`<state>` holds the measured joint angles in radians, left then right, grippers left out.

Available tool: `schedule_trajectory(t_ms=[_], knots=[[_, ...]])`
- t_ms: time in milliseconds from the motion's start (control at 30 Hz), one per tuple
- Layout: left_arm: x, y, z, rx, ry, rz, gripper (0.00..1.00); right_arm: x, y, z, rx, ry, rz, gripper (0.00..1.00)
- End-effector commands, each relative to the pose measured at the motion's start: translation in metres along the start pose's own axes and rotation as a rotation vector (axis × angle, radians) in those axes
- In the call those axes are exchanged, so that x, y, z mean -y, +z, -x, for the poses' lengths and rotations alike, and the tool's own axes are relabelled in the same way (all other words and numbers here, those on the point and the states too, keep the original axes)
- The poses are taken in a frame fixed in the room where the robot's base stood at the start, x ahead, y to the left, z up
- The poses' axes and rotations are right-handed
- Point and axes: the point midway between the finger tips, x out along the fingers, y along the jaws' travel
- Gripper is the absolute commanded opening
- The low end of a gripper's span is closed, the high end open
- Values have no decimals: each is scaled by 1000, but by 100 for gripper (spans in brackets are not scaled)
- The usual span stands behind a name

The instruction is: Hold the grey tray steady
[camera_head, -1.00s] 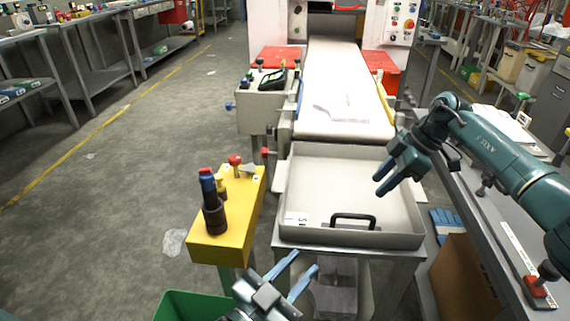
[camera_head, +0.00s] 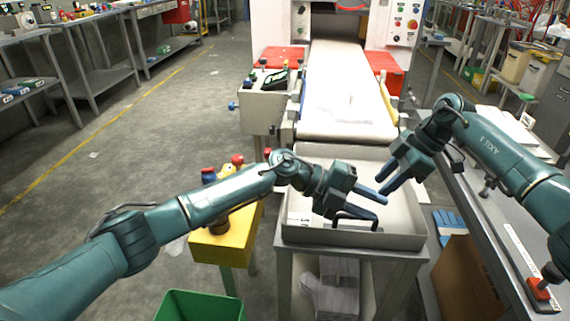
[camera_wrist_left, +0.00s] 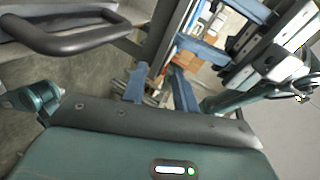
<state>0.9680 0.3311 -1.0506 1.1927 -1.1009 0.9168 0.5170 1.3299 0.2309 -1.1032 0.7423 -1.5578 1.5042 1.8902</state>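The grey tray (camera_head: 400,240) sits on a stand at the end of the conveyor, with a white label and a black handle (camera_head: 357,217) near its front. The handle also shows at the upper left of the left wrist view (camera_wrist_left: 75,42). My left gripper (camera_head: 381,209) is over the front of the tray, close to the handle and partly covering it. Its fingers are apart and empty, as the left wrist view also shows (camera_wrist_left: 160,88). My right gripper (camera_head: 382,183) is above the tray's right part, fingers apart with nothing between them. I see neither gripper holding the tray.
The conveyor belt (camera_head: 345,105) runs back from the tray. A yellow stand (camera_head: 240,240) is left of the tray, partly behind my left arm, with a green bin (camera_head: 200,307) below. A workbench (camera_head: 490,220) borders the right side. The floor at left is open.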

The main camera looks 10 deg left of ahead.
Motion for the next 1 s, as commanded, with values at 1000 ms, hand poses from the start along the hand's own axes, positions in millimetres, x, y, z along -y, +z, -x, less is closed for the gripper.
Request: schedule_trajectory(t_ms=[1000], knots=[[-82,88,167,175,1217,-75,29,0,0,0,0,0,0,36]])
